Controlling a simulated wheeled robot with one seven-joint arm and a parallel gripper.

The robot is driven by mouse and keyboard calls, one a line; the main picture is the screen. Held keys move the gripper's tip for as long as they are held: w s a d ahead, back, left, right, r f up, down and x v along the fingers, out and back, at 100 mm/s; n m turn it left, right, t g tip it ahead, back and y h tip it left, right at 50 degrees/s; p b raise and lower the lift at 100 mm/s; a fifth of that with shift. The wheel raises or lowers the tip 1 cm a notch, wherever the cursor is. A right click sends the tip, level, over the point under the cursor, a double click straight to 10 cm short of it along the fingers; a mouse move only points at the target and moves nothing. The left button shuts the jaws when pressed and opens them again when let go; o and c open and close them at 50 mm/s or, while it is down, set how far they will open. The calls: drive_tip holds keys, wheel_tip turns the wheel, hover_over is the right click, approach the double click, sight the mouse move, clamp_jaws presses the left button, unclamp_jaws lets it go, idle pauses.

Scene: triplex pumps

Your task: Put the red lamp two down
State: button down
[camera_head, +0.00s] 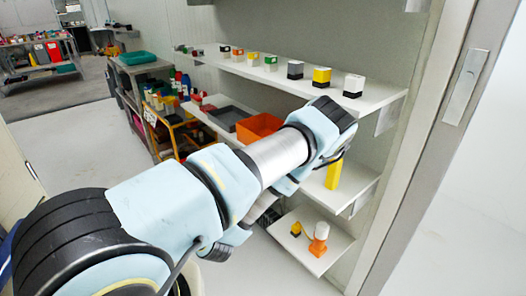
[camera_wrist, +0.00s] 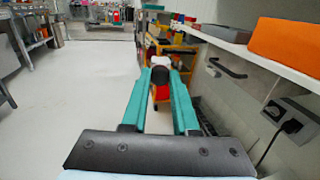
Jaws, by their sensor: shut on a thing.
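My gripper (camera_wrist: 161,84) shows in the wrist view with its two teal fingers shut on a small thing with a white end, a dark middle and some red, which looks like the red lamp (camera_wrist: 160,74). The lamp is held out in front of the shelf, above the floor. It is small in the picture, so its exact tilt is hard to tell. In the head view my arm hides the fingers and the lamp.
The top shelf (camera_head: 225,66) bears a row of coloured blocks. The middle shelf holds an orange tray (camera_head: 260,127) and a yellow thing (camera_head: 335,173). The lowest shelf (camera_head: 316,263) holds an orange, white-topped thing (camera_head: 319,240) and a small yellow one (camera_head: 296,229). Sockets (camera_wrist: 290,123) are on the wall.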

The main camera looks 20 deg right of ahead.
drive_tip(key=w+d+r+n+y+b, duration=0.1)
drive_tip(key=w+d+r+b, duration=0.3)
drive_tip(key=d+b, duration=0.7)
drive_tip(key=s+r+m+h+b, duration=0.35)
drive_tip(key=r+b, duration=0.75)
drive_tip(key=r, duration=0.4)
drive_tip(key=w+d+f+p, duration=0.1)
drive_tip(key=w+d, duration=0.2)
drive_tip(key=d, duration=0.5)
drive_tip(key=w+d+p, duration=0.1)
drive_tip(key=w+d, duration=0.3)
drive_tip(key=d, duration=0.4)
drive_tip(key=shift+n, duration=0.45)
wheel_tip(320, 180, down, 7)
drive_tip(key=shift+a+r+b, duration=0.1)
drive_tip(key=shift+b, duration=0.6)
drive_tip(key=shift+d+f, duration=0.2)
drive_tip(key=shift+d, duration=0.05)
